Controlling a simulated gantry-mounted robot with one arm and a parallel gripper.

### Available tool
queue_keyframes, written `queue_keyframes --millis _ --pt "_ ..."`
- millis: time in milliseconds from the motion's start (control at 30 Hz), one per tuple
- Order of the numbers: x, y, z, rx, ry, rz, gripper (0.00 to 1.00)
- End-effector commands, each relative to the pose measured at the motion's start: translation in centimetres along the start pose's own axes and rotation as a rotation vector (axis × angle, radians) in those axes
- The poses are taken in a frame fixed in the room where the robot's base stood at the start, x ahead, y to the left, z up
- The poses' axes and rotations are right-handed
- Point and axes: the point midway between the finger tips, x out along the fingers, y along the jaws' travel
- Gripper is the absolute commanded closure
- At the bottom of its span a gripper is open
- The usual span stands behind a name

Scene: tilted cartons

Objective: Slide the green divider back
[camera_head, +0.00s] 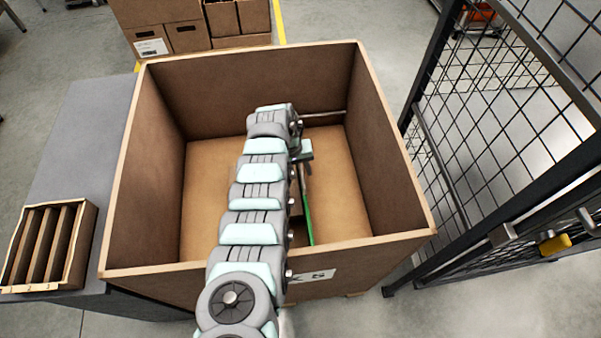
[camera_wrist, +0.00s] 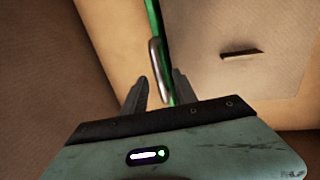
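The green divider (camera_head: 308,207) is a thin upright panel inside the large brown box, seen almost edge-on and partly hidden by my arm. In the wrist view its green edge (camera_wrist: 153,18) runs down from the top toward my gripper. A grey metal handle (camera_wrist: 156,70) stands on the divider's left side. My gripper (camera_wrist: 162,84) is open, with one dark finger left of the handle and the other to the right of the divider. The handle's lower end lies between the fingers in this view; contact cannot be told. My fingertips are not clear in the head view.
The large box (camera_head: 153,180) has high walls around my arm. A carton with a dark slot (camera_wrist: 285,75) lies right of the divider. A slotted tray (camera_head: 82,245) sits on a grey table at left; a mesh fence (camera_head: 490,120) stands at right.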

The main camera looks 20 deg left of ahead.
Motion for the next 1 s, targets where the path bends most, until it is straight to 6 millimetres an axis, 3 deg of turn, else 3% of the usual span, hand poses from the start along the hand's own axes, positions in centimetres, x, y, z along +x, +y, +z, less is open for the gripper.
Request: queue_keyframes --millis 333,733,1000 --pt "0.34 0.02 0.07 0.0 -0.001 0.0 0.66" --pt "0.33 0.02 0.07 0.0 -0.001 0.0 0.98" --pt "0.34 0.0 0.08 0.0 -0.002 0.0 1.0"
